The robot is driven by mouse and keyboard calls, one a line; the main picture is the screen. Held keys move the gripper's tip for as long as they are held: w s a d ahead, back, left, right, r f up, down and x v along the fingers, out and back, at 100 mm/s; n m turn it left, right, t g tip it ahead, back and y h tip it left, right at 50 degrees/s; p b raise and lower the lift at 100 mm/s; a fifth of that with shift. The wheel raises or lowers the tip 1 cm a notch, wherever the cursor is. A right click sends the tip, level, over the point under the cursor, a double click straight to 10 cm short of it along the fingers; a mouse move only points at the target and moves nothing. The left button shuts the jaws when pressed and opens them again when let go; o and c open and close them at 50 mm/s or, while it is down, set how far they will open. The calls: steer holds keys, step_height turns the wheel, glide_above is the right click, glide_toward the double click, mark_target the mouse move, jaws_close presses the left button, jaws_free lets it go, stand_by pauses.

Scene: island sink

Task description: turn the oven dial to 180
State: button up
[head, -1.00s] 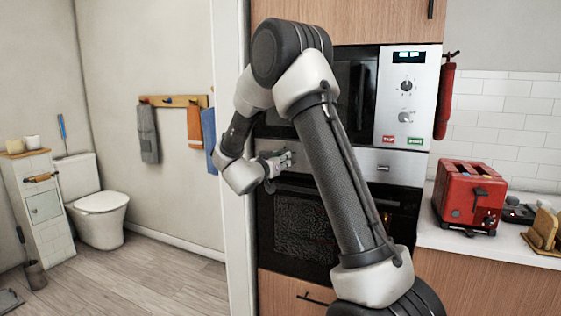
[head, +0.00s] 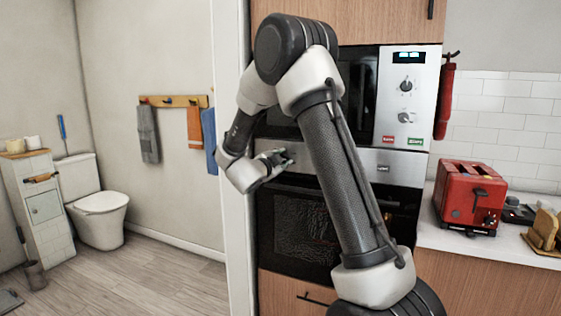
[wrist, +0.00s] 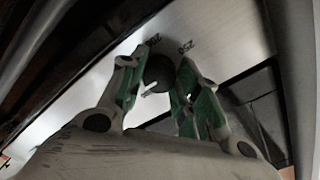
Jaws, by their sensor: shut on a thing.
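The oven dial (wrist: 158,70) is a dark round knob with a pale pointer line, on the oven's light control panel (head: 360,161). In the head view my gripper (head: 283,156) is at the left part of the panel and hides the dial. The dark glass oven door (head: 300,225) lies below the panel.
A microwave (head: 405,95) with its own knobs sits above the oven. A red toaster (head: 469,195) stands on the white counter at the right. A door-frame edge (head: 236,220) rises close to the left of my wrist.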

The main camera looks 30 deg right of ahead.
steer(key=m, duration=0.3)
steer(key=shift+m, duration=0.3)
steer(key=m, duration=0.9)
steer(key=shift+s+f+t, duration=0.1)
steer(key=shift+t, duration=0.3)
steer(key=shift+m, duration=0.4)
steer(key=o, duration=1)
steer(key=v, duration=1.2)
steer(key=shift+s+d, duration=0.1)
